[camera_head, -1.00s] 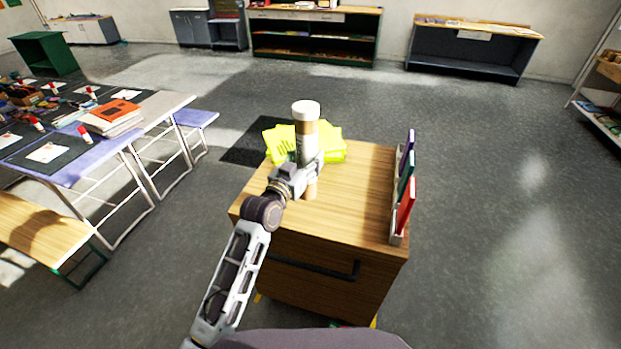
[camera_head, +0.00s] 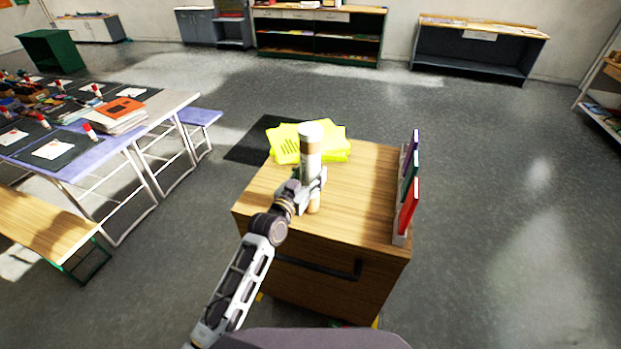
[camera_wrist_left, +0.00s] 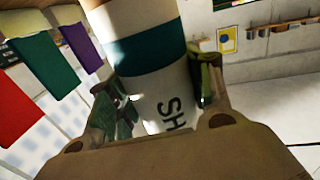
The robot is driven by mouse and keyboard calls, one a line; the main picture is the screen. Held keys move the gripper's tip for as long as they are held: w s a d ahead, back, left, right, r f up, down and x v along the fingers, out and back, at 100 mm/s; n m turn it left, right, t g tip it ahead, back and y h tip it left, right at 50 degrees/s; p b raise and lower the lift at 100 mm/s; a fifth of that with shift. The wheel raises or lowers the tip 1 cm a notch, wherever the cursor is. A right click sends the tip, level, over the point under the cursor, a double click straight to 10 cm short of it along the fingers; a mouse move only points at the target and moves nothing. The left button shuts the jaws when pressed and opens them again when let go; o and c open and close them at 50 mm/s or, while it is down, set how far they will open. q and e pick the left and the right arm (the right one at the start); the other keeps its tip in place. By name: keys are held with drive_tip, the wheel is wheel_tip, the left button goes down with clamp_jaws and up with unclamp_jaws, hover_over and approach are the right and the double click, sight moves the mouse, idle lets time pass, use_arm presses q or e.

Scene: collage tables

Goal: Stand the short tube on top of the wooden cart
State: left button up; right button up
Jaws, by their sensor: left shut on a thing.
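The short tube (camera_head: 311,145) is a brown and white cylinder with a white cap. It is upright over the top of the wooden cart (camera_head: 362,185). My left gripper (camera_head: 312,180) is shut on its lower part. The tube's lower end shows just below the fingers; I cannot tell whether it touches the cart top. In the left wrist view the tube (camera_wrist_left: 150,60) has a teal band and dark letters, with a finger of my left gripper (camera_wrist_left: 165,100) on each side. My right gripper is not in view.
Yellow papers (camera_head: 285,143) lie at the cart's back left. Upright red, green and purple books (camera_head: 408,190) stand along its right edge. The cart top between them is clear. A table with papers and glue sticks (camera_head: 75,165) and a bench (camera_head: 40,225) are at left.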

use_arm(q)
drive_tip(key=shift+f, duration=0.6)
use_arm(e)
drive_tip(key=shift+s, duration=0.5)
use_arm(q)
drive_tip(key=shift+f, duration=0.15)
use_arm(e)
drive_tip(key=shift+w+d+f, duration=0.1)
use_arm(q)
drive_tip(key=o, duration=1)
drive_tip(key=shift+o, duration=0.4)
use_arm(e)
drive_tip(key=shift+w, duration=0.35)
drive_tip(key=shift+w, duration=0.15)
